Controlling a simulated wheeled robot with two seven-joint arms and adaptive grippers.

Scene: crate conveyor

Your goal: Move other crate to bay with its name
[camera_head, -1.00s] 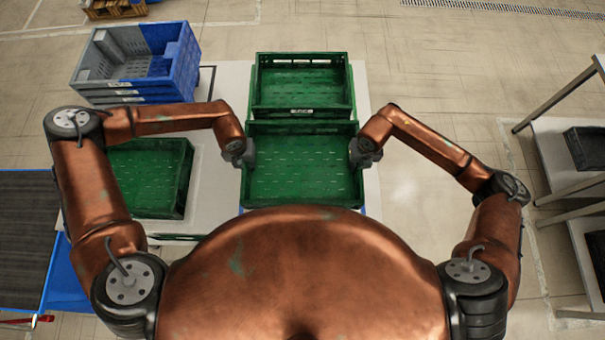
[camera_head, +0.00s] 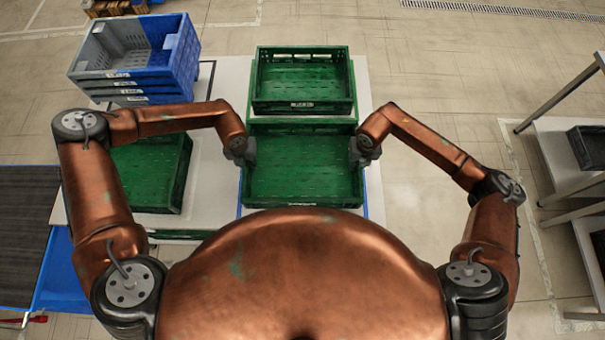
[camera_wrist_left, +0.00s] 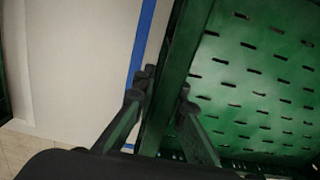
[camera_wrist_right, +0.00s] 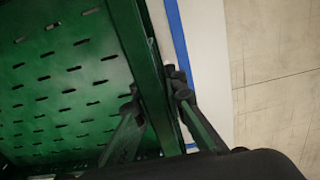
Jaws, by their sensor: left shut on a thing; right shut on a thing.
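A green crate (camera_head: 303,180) is directly in front of my body, empty, its near side partly hidden by my torso. My left gripper (camera_head: 243,153) is shut on its left wall, and my right gripper (camera_head: 363,153) is shut on its right wall. The left wrist view shows the fingers on both sides of the green wall (camera_wrist_left: 172,80); the right wrist view shows the same at the other wall (camera_wrist_right: 142,60). The crate looks level. I cannot tell whether it touches the surface below. Another green crate (camera_head: 302,106) with a small unreadable label is just beyond it.
A stack of blue and grey crates (camera_head: 135,98) stands at the back left. Another green crate (camera_head: 172,202) sits left, partly behind my left arm. Blue tape (camera_wrist_right: 182,50) marks the white surface beside the held crate. A dark conveyor (camera_head: 25,235) is far left; shelving (camera_head: 560,160) is right.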

